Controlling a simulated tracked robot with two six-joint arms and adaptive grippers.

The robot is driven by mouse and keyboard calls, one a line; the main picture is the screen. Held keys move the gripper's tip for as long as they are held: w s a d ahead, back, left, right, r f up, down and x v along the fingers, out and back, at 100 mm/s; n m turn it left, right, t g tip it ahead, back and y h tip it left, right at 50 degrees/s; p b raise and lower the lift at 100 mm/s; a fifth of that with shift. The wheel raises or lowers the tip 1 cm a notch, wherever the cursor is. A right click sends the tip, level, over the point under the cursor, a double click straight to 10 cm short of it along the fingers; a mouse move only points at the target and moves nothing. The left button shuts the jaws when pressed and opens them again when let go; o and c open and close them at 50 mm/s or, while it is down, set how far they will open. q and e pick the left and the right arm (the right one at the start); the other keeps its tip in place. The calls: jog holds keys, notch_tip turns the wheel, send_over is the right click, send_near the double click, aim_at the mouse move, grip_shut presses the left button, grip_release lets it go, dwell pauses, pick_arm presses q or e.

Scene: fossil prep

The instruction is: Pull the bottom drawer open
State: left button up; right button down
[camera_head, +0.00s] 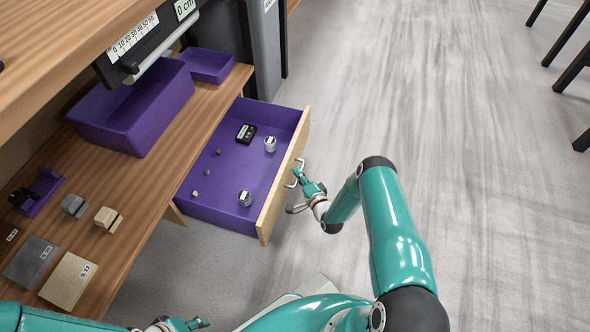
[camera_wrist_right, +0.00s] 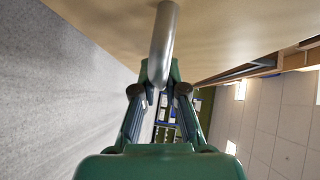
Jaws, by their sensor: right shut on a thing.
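The drawer (camera_head: 282,178) stands pulled out from under the wooden bench, with a purple inside and a pale wooden front. Its metal handle (camera_head: 297,173) is on the outer face of the front. My right gripper (camera_head: 299,181) is at that handle and shut on it. In the right wrist view the handle's curved silver bar (camera_wrist_right: 166,40) runs down between the fingers of my right gripper (camera_wrist_right: 160,85). My left gripper (camera_head: 190,324) shows only partly at the bottom edge, away from the drawer, and its fingers are too cut off to judge.
Inside the drawer lie a small black device (camera_head: 246,133), two whitish cylinders (camera_head: 270,144) and several small stones. A purple bin (camera_head: 140,110), a purple tray (camera_head: 208,65) and labelled blocks stand on the bench (camera_head: 165,165). Grey floor (camera_head: 450,150) is clear to the right.

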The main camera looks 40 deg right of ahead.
jog(key=shift+s+d+f, duration=0.1)
jog(key=shift+s+f, duration=0.15)
jog(key=shift+s, duration=0.3)
jog(key=c, duration=1.2)
grip_release()
jog(key=shift+w+r, duration=0.1)
jog(key=shift+r, duration=0.05)
jog(key=shift+d, duration=0.1)
jog(key=v, duration=1.2)
